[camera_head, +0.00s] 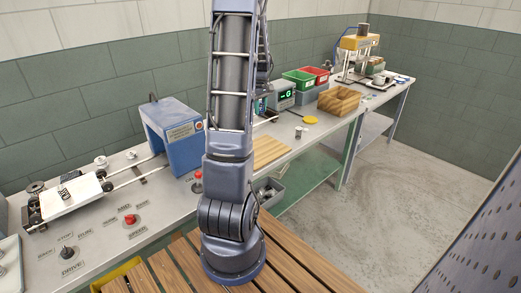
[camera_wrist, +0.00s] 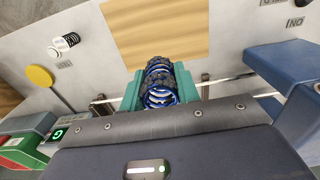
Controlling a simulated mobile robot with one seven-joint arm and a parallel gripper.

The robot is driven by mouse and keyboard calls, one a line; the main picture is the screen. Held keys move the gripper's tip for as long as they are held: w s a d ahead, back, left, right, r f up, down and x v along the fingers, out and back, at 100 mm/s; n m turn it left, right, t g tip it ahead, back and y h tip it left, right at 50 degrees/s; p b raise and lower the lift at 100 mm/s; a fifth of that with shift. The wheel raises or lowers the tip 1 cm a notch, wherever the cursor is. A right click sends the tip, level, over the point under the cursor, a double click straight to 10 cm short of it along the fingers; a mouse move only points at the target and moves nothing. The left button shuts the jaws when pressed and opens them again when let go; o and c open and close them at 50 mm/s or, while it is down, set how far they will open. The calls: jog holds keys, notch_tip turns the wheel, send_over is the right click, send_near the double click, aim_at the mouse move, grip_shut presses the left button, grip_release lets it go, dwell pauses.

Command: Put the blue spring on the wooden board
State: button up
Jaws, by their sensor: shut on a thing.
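The blue spring (camera_wrist: 160,96) shows in the wrist view between the green fingers of my gripper (camera_wrist: 158,76). My gripper is shut on it; dark pads cover part of its coils. The wooden board (camera_wrist: 155,30) is a pale flat panel on the bench, ahead of the fingertips at the top of the wrist view. The spring appears apart from the board, though its height is hard to judge. In the head view the wooden board (camera_head: 268,151) lies on the bench right of my arm, partly hidden by it.
A blue machine housing (camera_head: 172,135) with rails stands left of the board. A display box (camera_head: 283,96), green bin (camera_head: 298,80), red bin (camera_head: 318,75) and wooden tray (camera_head: 340,100) stand farther back.

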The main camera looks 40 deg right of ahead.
aim_at(261, 150)
notch_tip(261, 150, down, 20)
jog(key=shift+r, duration=0.15)
dwell(0.5)
jog(key=o, duration=1)
notch_tip(261, 150, up, 12)
jog(key=shift+r, duration=0.1)
